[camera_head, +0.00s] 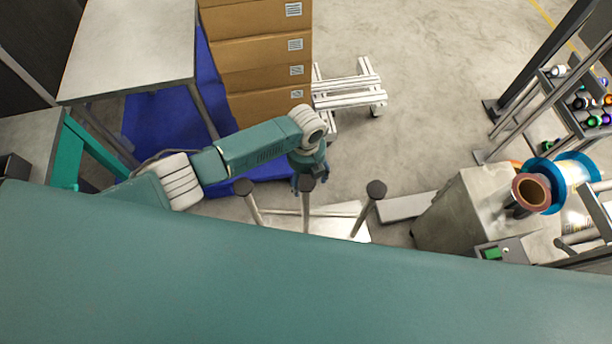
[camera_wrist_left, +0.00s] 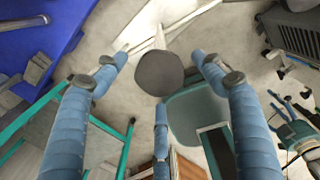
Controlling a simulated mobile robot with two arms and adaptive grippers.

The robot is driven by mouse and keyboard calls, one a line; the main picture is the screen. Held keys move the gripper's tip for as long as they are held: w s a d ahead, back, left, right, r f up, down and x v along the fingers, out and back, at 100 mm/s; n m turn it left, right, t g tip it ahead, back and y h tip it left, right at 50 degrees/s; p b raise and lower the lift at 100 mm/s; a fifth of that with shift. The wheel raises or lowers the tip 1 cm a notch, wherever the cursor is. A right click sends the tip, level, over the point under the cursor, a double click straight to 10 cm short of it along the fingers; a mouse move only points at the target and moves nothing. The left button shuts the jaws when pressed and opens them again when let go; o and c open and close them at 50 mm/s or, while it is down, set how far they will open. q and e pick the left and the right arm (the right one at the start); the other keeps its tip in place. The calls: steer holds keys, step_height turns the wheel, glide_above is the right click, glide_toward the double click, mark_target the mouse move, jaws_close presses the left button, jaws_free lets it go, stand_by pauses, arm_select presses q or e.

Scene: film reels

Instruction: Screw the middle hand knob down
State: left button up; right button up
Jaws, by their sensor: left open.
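Three dark round knobs on grey posts stand in a row in the head view: the left knob (camera_head: 243,187), the middle knob (camera_head: 307,184) and the right knob (camera_head: 376,189). My left gripper (camera_head: 309,182) is over the middle knob, its fingers pointing down. In the left wrist view the middle knob (camera_wrist_left: 159,73) shows between the open blue fingers of my left gripper (camera_wrist_left: 160,82), with gaps on both sides. What looks like my right gripper (camera_wrist_left: 288,112) shows small at the right edge of that view; its jaw state is unclear.
Stacked cardboard boxes (camera_head: 262,65) stand on a blue pallet (camera_head: 150,122) behind my left arm. A grey table (camera_head: 130,45) is at the upper left. A machine block (camera_head: 462,215) with a blue-flanged reel (camera_head: 570,180) stands at the right.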

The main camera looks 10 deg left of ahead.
mark_target(306, 181)
arm_select(q)
step_height(306, 181, up, 12)
stand_by(0.6)
stand_by(0.4)
